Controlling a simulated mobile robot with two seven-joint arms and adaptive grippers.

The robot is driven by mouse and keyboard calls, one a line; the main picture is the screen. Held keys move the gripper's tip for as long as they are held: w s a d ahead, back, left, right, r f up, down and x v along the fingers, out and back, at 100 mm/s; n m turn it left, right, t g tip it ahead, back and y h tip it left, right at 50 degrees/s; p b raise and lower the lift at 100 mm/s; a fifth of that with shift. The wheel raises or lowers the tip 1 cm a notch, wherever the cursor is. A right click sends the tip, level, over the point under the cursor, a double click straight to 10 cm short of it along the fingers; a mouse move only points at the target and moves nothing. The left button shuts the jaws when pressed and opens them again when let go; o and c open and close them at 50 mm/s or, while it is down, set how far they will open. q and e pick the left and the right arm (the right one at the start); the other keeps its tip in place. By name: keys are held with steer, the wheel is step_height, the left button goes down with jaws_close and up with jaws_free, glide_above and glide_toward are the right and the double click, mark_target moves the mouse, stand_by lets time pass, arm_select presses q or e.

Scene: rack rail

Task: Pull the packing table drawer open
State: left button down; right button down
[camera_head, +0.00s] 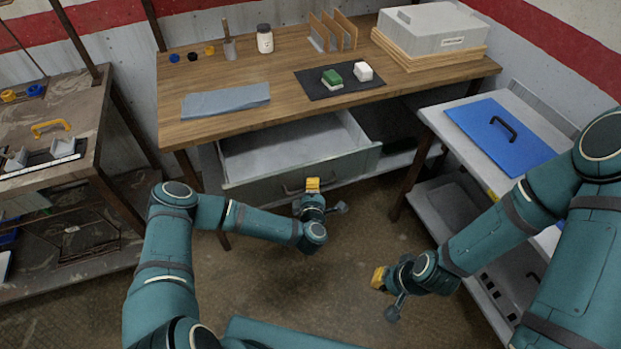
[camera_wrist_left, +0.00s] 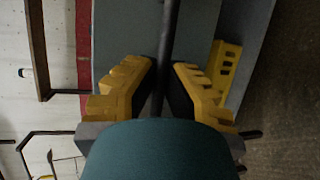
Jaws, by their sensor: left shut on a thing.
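The packing table (camera_head: 215,126) has a wooden top, and its grey drawer (camera_head: 360,160) is pulled out below the top. The inside of the drawer shows and looks empty. My left gripper (camera_head: 313,184) is at the drawer front, shut on the dark bar handle (camera_head: 290,191). In the left wrist view the handle (camera_wrist_left: 171,25) runs between the yellow fingers of my left gripper (camera_wrist_left: 167,85). My right gripper (camera_head: 379,278) is apart from the table, over the floor; its finger opening is too small to judge.
A side table (camera_head: 440,125) with a blue panel (camera_head: 500,135) stands at the right. A cluttered workbench (camera_head: 95,140) stands at the left. Tools, a jar (camera_head: 264,38) and a grey case (camera_head: 430,28) sit on the packing table. The floor before the drawer is clear between my arms.

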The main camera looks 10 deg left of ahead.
arm_select(q)
steer(key=shift+s+d, duration=0.35)
steer(key=shift+s, duration=0.05)
steer(key=c, duration=1)
jaws_free()
steer(key=v, duration=1.2)
